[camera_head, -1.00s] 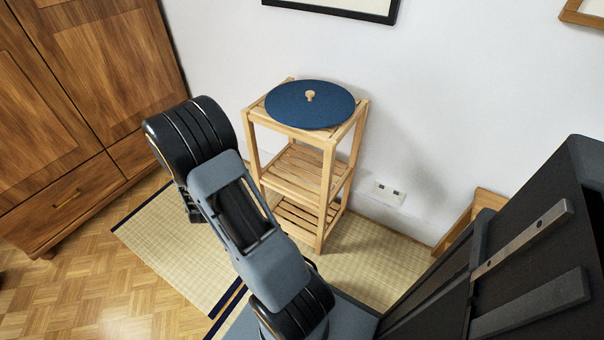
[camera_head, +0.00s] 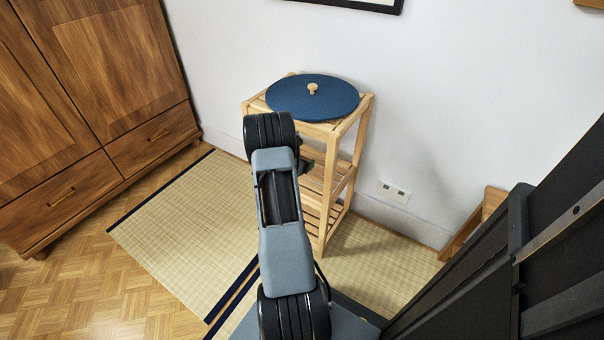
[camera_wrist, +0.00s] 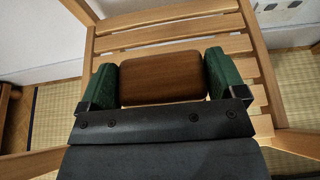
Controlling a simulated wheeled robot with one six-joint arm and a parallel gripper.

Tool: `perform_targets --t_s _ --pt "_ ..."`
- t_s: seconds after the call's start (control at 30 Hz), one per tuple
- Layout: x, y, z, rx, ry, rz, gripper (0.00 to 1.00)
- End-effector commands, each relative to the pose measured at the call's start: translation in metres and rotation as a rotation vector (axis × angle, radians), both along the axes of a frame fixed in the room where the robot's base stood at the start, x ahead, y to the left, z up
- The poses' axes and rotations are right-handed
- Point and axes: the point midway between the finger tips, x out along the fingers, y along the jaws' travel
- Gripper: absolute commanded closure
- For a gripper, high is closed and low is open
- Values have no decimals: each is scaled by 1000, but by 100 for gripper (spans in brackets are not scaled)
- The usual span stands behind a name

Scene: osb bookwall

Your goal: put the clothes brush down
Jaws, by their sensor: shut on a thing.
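The clothes brush (camera_wrist: 162,76) shows as a brown wooden block with rounded corners in the wrist view. My gripper (camera_wrist: 161,88) is shut on it, with one green finger pad against each side. Brush and gripper are over a slatted wooden shelf (camera_wrist: 185,38); I cannot tell whether the brush touches the slats. In the head view the shelf belongs to a light wooden rack (camera_head: 349,175). There my arm hides the brush and most of the gripper, which is by the rack's front left side, below its top.
A blue disc with a wooden knob (camera_head: 335,100) covers most of the rack's top. The rack's posts and rails frame the shelf closely. A wooden cabinet (camera_head: 80,110) stands at left. A straw mat (camera_head: 185,235) lies on open floor. A white wall is behind.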

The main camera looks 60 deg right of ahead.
Motion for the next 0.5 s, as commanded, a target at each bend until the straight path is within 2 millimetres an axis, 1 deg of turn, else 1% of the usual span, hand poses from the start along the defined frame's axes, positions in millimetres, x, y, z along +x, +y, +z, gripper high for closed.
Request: perform_targets --t_s 0.03,0.1,0.33,0.5 --pt "0 0 -10 0 1 0 35" --pt "0 0 -16 0 -1 1 35" --pt "1 0 -27 0 -1 2 35" --pt "1 0 -49 0 -1 2 35"
